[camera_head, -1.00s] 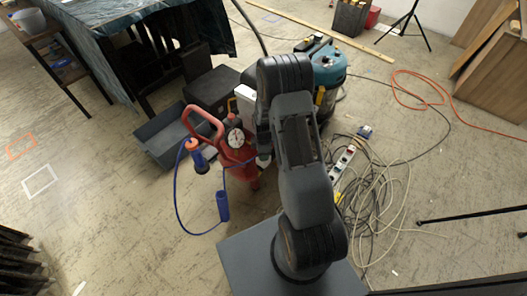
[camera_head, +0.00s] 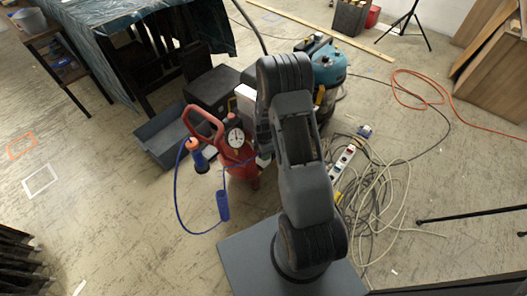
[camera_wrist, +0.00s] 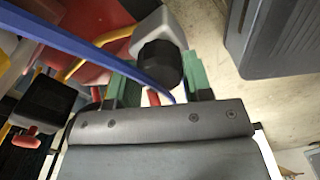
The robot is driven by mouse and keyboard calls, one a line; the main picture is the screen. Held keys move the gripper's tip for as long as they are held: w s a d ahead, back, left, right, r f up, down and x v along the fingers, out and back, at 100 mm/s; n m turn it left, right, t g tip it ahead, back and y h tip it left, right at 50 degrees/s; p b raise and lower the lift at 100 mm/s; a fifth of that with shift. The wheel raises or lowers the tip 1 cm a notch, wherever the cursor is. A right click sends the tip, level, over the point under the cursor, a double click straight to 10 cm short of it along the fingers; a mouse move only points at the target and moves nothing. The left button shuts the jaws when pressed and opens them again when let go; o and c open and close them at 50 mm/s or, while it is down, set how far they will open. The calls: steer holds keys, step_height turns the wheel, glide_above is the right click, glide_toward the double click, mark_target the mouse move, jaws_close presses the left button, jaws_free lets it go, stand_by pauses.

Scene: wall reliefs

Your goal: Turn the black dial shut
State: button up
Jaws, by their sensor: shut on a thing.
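The black dial (camera_wrist: 160,65) is a faceted dark knob in front of a pale grey block (camera_wrist: 162,27) in the wrist view. My gripper (camera_wrist: 158,78) has its two green fingers on either side of the dial and is shut on it. A blue hose (camera_wrist: 105,57) crosses in front, past the left finger. How far the dial is turned cannot be read. In the head view the dial and fingertips are hidden by my arm, right of the red tank (camera_head: 236,165) with its round white gauge.
A black box-like part with a red lever (camera_wrist: 25,138) lies left of my gripper, close by. A dark grey bin (camera_wrist: 275,40) is at the upper right. Loose cables (camera_head: 385,190) and a power strip (camera_head: 342,162) lie on the floor to the right.

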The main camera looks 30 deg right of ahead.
steer(key=o, duration=0.9)
step_height(320, 180, up, 14)
steer(key=p, duration=0.3)
steer(key=shift+f+p, duration=0.1)
steer(key=shift+p, duration=0.3)
